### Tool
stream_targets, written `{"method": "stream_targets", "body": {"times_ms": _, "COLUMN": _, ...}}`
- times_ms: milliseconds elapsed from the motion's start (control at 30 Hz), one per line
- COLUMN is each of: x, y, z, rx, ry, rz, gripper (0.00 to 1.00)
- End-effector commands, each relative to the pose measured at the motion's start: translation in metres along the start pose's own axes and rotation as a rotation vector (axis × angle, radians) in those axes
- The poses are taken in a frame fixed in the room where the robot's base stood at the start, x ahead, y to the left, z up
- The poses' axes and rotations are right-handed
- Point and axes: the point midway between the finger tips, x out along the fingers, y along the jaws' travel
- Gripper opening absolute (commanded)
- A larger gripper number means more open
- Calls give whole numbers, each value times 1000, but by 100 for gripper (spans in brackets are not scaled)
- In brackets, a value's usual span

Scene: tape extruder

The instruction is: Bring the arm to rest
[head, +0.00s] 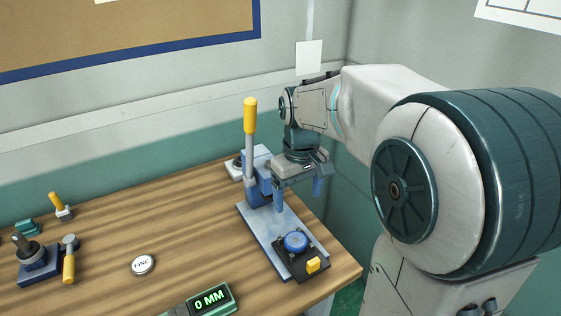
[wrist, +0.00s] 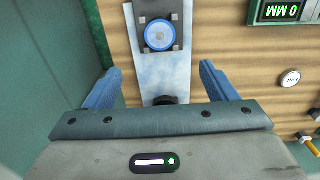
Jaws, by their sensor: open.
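My gripper (head: 298,188) hangs at the end of my arm over the right part of the wooden table, beside the blue-grey press with the upright yellow-handled lever (head: 250,120). In the wrist view its two blue fingers (wrist: 162,88) are spread wide with nothing between them. Below and beyond them is the tape extruder's pale blue base plate (head: 268,232), with a round blue knob (head: 296,241) at its near end. The knob also shows in the wrist view (wrist: 160,34). My arm reaches in from the right.
A display reading 0 MM (head: 210,301) and a white FINE button (head: 143,264) are on the table (head: 190,215). A yellow block (head: 313,265) sits beside the knob. Walls close in behind and right.

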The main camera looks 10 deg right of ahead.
Motion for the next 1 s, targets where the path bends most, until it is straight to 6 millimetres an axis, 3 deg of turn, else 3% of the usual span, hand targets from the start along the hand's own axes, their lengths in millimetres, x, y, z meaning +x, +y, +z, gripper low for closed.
{"method": "stream_targets", "body": {"times_ms": 133, "x": 0, "y": 0, "z": 2, "rx": 3, "ry": 2, "rz": 1, "gripper": 79}}
{"method": "stream_targets", "body": {"times_ms": 233, "x": -3, "y": -6, "z": 16, "rx": 31, "ry": 28, "rz": 12, "gripper": 79}}
{"method": "stream_targets", "body": {"times_ms": 500, "x": 0, "y": -28, "z": 83, "rx": 184, "ry": 151, "rz": 42, "gripper": 79}}
{"method": "stream_targets", "body": {"times_ms": 700, "x": 12, "y": -40, "z": 120, "rx": 277, "ry": 227, "rz": 43, "gripper": 79}}
{"method": "stream_targets", "body": {"times_ms": 1000, "x": 20, "y": -45, "z": 134, "rx": 318, "ry": 258, "rz": 40, "gripper": 79}}
